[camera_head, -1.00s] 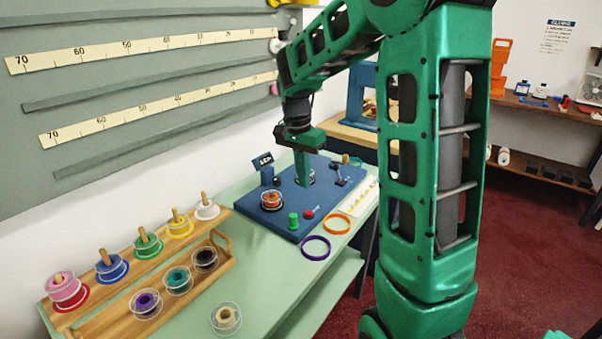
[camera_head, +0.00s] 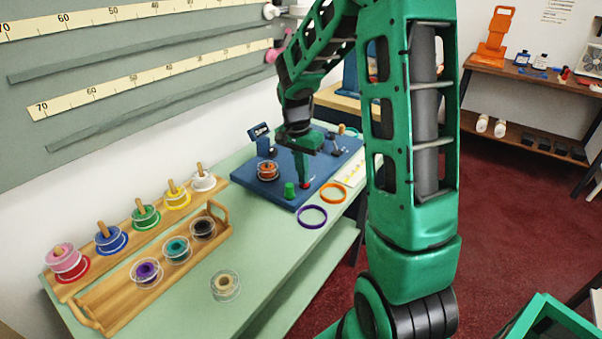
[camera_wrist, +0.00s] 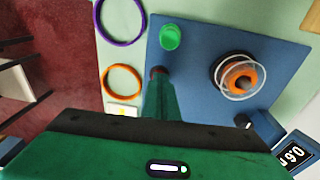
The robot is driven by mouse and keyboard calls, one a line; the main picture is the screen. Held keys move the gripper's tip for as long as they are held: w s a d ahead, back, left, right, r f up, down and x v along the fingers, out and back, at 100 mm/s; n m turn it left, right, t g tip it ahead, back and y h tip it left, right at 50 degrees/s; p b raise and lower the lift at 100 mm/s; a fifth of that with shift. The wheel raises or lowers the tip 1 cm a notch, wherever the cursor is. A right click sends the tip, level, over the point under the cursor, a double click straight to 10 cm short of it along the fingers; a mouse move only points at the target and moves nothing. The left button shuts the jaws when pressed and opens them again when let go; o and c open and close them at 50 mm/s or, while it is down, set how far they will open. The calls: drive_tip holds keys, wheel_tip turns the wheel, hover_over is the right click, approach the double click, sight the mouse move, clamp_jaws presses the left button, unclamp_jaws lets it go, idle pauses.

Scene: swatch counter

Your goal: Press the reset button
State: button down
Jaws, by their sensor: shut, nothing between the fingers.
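A blue panel (camera_head: 325,170) lies on the counter and bears a small red button (camera_head: 307,185) and a green knob (camera_head: 290,190) near its front edge. Lettering beside the red button is too small to read. My gripper (camera_head: 304,181) is shut and empty, pointing down at the red button and partly hiding it. In the wrist view the closed fingertips (camera_wrist: 159,82) are right at the red button (camera_wrist: 157,71), with the green knob (camera_wrist: 170,38) just beyond. I cannot tell whether the fingertips touch the button.
An orange spool (camera_wrist: 240,76) sits on the panel beside a small display (camera_wrist: 292,156). A purple ring (camera_head: 312,217) and an orange ring (camera_head: 333,193) lie in front of the panel. Wooden racks (camera_head: 90,314) with several coloured spools stand at the left.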

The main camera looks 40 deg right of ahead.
drive_tip(key=shift+s+f, duration=0.2)
drive_tip(key=shift+f, duration=0.7)
drive_tip(key=shift+s+f, duration=0.1)
drive_tip(key=shift+s, duration=0.15)
drive_tip(key=shift+w+r, duration=0.3)
drive_tip(key=shift+r, duration=0.15)
wheel_tip(320, 180, up, 14)
drive_tip(key=a, duration=0.1)
drive_tip(key=shift+w+a, duration=0.25)
drive_tip(key=shift+w, duration=0.15)
drive_tip(key=s+f+n, duration=0.1)
drive_tip(key=s+n, duration=0.2)
drive_tip(key=s, duration=1.1)
drive_tip(key=s+f+n+y, duration=0.1)
drive_tip(key=s+n, duration=0.3)
drive_tip(key=s, duration=1.1)
drive_tip(key=shift+s+a+f+n, duration=0.3)
drive_tip(key=shift+a+f, duration=0.1)
drive_tip(key=shift+f, duration=0.25)
